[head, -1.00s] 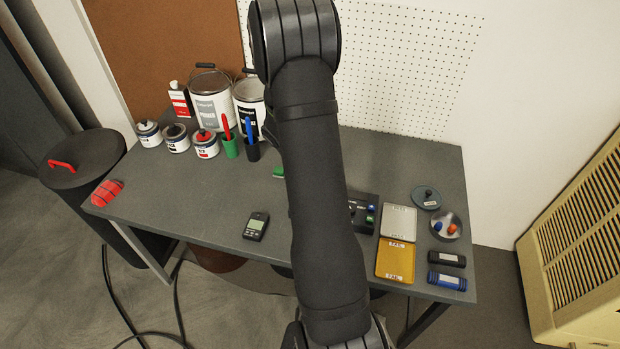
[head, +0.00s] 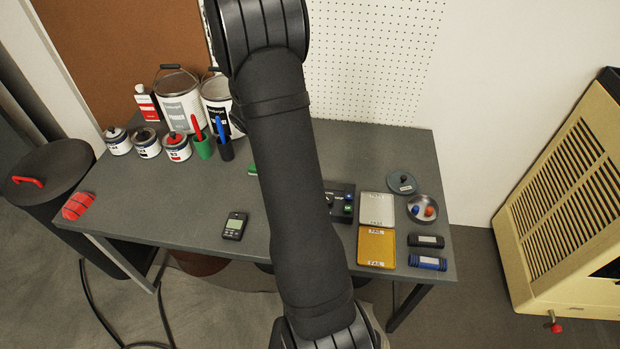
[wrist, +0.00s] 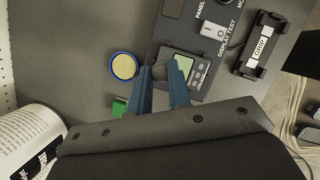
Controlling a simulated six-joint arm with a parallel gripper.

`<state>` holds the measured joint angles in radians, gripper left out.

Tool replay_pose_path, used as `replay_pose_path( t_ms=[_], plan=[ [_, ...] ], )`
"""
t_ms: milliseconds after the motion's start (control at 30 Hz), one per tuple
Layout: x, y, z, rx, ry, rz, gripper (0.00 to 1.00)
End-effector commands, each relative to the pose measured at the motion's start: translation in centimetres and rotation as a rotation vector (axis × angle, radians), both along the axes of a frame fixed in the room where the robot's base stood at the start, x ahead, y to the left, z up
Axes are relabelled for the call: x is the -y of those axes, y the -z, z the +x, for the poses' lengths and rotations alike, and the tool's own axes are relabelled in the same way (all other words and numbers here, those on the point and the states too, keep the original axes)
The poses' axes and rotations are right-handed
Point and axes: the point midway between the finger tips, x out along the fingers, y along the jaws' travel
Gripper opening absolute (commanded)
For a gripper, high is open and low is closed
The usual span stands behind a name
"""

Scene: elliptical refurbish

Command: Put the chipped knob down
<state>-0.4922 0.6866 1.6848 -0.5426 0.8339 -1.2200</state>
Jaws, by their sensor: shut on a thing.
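My gripper (wrist: 160,70) shows in the wrist view, its two blue-grey fingers closed on a small dark grey round piece (wrist: 159,73), which appears to be the chipped knob. Any chip on it is too small to make out. The gripper and knob are over the bench beside a handheld meter with a grey screen (wrist: 184,66); I cannot tell how high they are. In the head view my arm hides both. A yellow FAIL tray (head: 376,247) and a grey PASS tray (head: 377,209) lie at the bench's right.
A yellow disc with a blue rim (wrist: 124,66) and a green object (wrist: 119,108) lie near the gripper. A DISPLAY TEST panel (wrist: 222,50) and a GRIP holder (wrist: 262,46) are close by. Paint cans (head: 180,100) stand at the back left. The bench's left middle is mostly clear.

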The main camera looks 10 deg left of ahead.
Motion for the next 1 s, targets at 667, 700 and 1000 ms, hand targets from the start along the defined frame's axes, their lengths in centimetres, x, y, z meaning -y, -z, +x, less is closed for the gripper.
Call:
replay_pose_path(
  t_ms=[667, 700, 1000],
  plan=[
    [17.6, -0.6, -4.0, 0.007, 0.287, -0.011, 0.00],
    [19.1, -0.6, -4.8, 0.006, 0.315, -0.012, 0.00],
    [28.6, -0.7, -12.1, 0.005, 0.521, -0.012, 0.00]
  ],
)
